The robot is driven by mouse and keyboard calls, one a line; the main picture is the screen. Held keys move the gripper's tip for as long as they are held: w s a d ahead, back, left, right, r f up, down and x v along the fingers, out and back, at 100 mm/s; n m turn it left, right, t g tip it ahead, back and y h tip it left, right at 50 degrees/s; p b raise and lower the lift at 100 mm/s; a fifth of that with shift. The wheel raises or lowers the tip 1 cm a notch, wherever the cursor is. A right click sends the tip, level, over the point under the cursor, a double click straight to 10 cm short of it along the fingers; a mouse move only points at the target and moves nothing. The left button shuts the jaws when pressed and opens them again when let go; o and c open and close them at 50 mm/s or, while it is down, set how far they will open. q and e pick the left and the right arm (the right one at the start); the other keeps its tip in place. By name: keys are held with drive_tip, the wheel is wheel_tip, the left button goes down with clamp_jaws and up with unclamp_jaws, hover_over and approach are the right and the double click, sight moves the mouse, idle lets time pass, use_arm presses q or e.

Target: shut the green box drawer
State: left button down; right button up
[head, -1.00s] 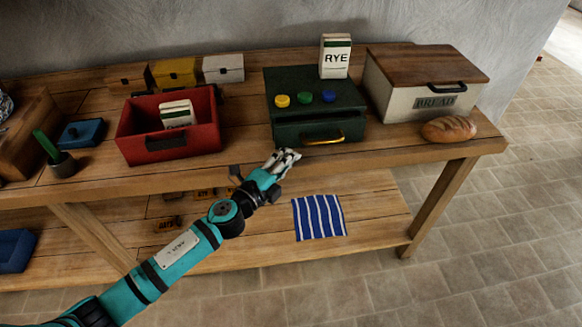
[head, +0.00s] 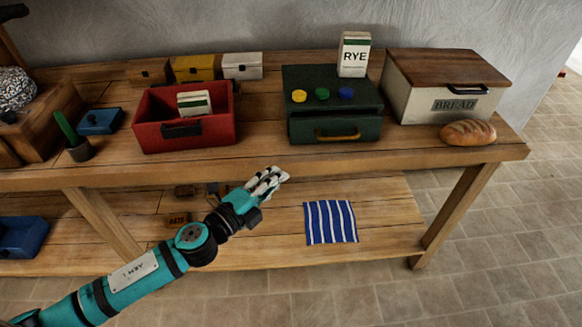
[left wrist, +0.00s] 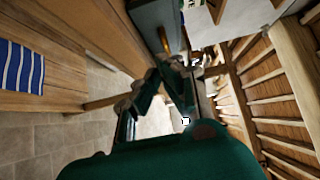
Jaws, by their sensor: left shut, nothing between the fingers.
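The dark green box (head: 297,84) stands on the bench top. Its drawer (head: 360,130) has a gold handle (head: 337,135) and faces the front edge. The drawer front seems to stand slightly out from the box; I cannot tell how far. My left gripper (head: 275,177) is shut and empty, in front of the bench edge, below and left of the handle and apart from it. In the left wrist view the green box (left wrist: 153,17) and handle (left wrist: 163,40) show beyond my shut fingers (left wrist: 167,78). My right gripper is not in view.
A striped cloth (head: 331,222) lies on the lower shelf.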

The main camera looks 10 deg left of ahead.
use_arm(q)
drive_tip(key=p, duration=0.2)
approach(312, 134)
drive_tip(key=d, duration=0.4)
drive_tip(key=shift+w+r, duration=0.1)
drive_tip(key=shift+w, duration=0.3)
drive_tip(key=shift+w+a, duration=0.25)
drive_tip(key=shift+w, duration=0.35)
drive_tip(key=shift+w+a, duration=0.2)
drive_tip(key=shift+w, duration=0.4)
drive_tip(key=shift+w+a, duration=0.25)
drive_tip(key=shift+w, duration=0.4)
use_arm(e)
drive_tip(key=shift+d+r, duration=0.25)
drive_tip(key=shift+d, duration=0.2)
